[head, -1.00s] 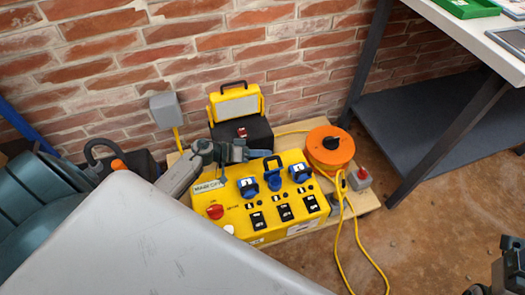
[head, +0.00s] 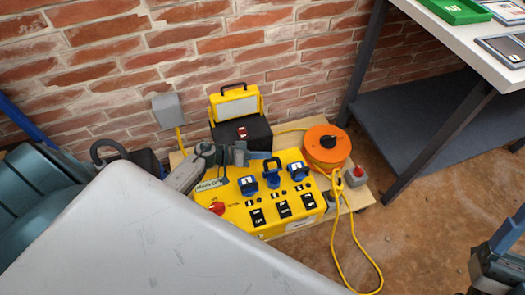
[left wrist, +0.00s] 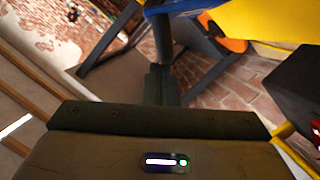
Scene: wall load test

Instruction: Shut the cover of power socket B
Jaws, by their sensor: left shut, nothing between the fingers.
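The yellow power box (head: 250,213) carries three blue sockets in a row. The middle one, which I take as power socket B (head: 272,180), has its blue cover (head: 275,163) standing up, open. My left gripper (head: 240,154) is shut and empty, just left of and behind the raised cover. In the left wrist view its shut fingers (left wrist: 161,75) point up towards a blue part (left wrist: 185,7) against yellow; whether they touch is unclear. My right gripper (head: 492,264) is partly visible at the lower right edge; its jaws are unclear.
A black and yellow work lamp (head: 240,133) stands behind the box. An orange cable reel (head: 327,147) with a yellow cable is to its right. A grey wall box (head: 167,107) is on the brick wall. A white-topped table (head: 460,40) stands at the right.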

